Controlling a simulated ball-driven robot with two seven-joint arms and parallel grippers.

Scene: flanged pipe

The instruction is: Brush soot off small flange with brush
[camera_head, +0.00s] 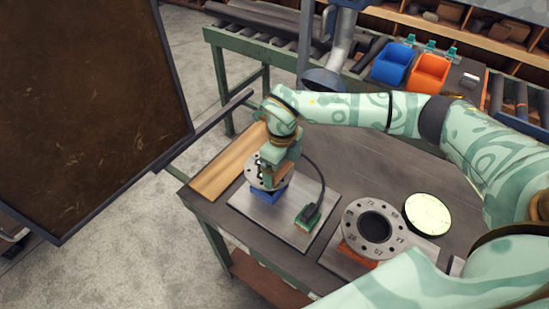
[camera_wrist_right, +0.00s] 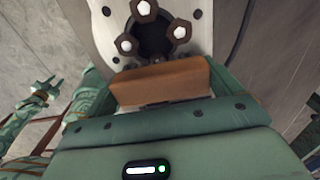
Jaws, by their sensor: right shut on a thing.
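The small flange (camera_head: 256,181) sits on a blue block (camera_head: 265,194) on the bench; it is a pale disc with holes. My right gripper (camera_head: 272,163) is directly over it, covering part of its face. In the right wrist view the small flange (camera_wrist_right: 187,15) shows a dark central bore and hex bolts. That gripper is shut on the brush (camera_wrist_right: 160,82), whose brown block lies across the jaws close to the flange. Bristle contact is hidden, and I see no clear soot. A green patterned arm part with prongs, perhaps my left gripper, shows small at the left of the wrist view.
A large numbered flange (camera_head: 348,231) stands on an orange block, beside a round pale-yellow disc (camera_head: 428,214). A green corded tool (camera_head: 308,217) lies on the grey plate (camera_head: 290,233). A dark board (camera_head: 80,100) fills the left. Blue (camera_head: 393,63) and orange bins (camera_head: 428,72) stand behind.

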